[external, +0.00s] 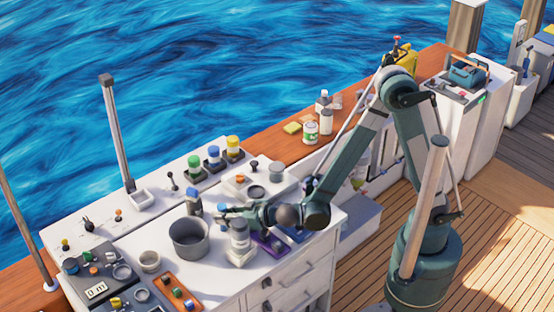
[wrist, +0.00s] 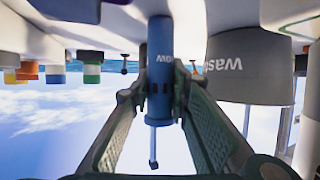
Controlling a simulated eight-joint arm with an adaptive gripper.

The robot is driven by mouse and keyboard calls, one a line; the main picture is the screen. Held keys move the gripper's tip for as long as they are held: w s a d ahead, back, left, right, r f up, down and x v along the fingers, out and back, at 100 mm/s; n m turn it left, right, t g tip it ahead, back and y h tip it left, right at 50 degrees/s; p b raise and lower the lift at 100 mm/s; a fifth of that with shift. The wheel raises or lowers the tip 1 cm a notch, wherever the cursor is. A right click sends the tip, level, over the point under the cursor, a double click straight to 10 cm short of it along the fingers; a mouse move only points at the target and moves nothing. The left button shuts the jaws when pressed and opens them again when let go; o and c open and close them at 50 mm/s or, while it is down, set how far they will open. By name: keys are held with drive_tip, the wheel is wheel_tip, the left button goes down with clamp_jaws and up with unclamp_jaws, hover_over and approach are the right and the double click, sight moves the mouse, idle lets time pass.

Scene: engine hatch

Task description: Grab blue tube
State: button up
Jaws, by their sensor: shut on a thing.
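The blue tube (wrist: 160,62) stands between the two fingers of my gripper (wrist: 160,88) in the wrist view, which is upside down. It is a blue cylinder with pale lettering and a thin rod at one end. My gripper is shut on it, with a finger on each side. In the external view my gripper (external: 218,211) reaches left, low over the white worktop. A blue-topped cylinder (external: 193,203) at its fingertips looks like the same tube. Whether the tube touches the worktop is not clear.
A grey pot (external: 188,238), lettered in the wrist view (wrist: 249,68), stands close beside the tube. Green, blue and yellow-capped jars (external: 214,156) stand behind. A pale jar (external: 240,240) is below my gripper. A purple tray (external: 268,243) lies to the right.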

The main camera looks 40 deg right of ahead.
drive_tip(key=shift+r+p, duration=1.2)
drive_tip(key=shift+r, duration=3.8)
